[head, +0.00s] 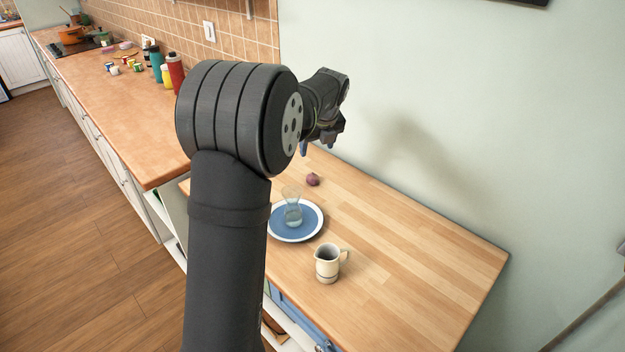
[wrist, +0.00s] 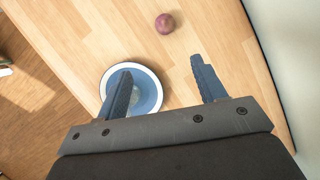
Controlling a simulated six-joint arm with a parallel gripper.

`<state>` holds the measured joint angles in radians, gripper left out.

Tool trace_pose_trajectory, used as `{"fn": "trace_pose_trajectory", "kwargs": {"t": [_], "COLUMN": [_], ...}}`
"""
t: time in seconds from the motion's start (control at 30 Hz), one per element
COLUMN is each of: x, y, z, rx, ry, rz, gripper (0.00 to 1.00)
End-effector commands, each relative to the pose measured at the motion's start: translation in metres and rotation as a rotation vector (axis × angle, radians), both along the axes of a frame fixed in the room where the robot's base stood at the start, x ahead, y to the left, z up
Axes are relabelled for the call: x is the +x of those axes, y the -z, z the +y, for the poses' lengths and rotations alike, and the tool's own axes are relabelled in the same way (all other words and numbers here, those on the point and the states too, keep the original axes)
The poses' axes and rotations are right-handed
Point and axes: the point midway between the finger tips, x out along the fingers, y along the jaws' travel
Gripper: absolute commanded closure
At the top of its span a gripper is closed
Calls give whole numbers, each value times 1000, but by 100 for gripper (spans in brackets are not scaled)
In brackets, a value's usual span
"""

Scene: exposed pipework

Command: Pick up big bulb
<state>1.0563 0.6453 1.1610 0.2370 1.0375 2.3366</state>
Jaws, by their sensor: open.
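The bulb is a small round purple-red thing, like an onion (head: 313,180), lying on the wooden table near its back edge. In the wrist view the same purple bulb (wrist: 165,23) shows at the top, beyond my fingertips and between their lines. My gripper (wrist: 160,75) is open and empty, with its two blue-grey fingers well apart. In the head view my gripper (head: 325,140) hangs above the far end of the table, partly hidden by my arm. The bulb is apart from the fingers.
A blue plate with a white rim (head: 297,235) holds a clear glass (head: 293,212); the plate also lies under the left finger in the wrist view (wrist: 152,78). A cream jug (head: 328,262) stands nearer the front. The table's right side is clear. A wall runs behind.

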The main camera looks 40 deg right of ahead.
Motion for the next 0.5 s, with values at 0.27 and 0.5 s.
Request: {"fn": "trace_pose_trajectory", "kwargs": {"t": [0.27,0.5], "x": [3,20], "y": [16,63], "z": [-11,-19], "rx": [32,33], "ry": [135,133], "rz": [-41,-40], "gripper": [36,36]}}
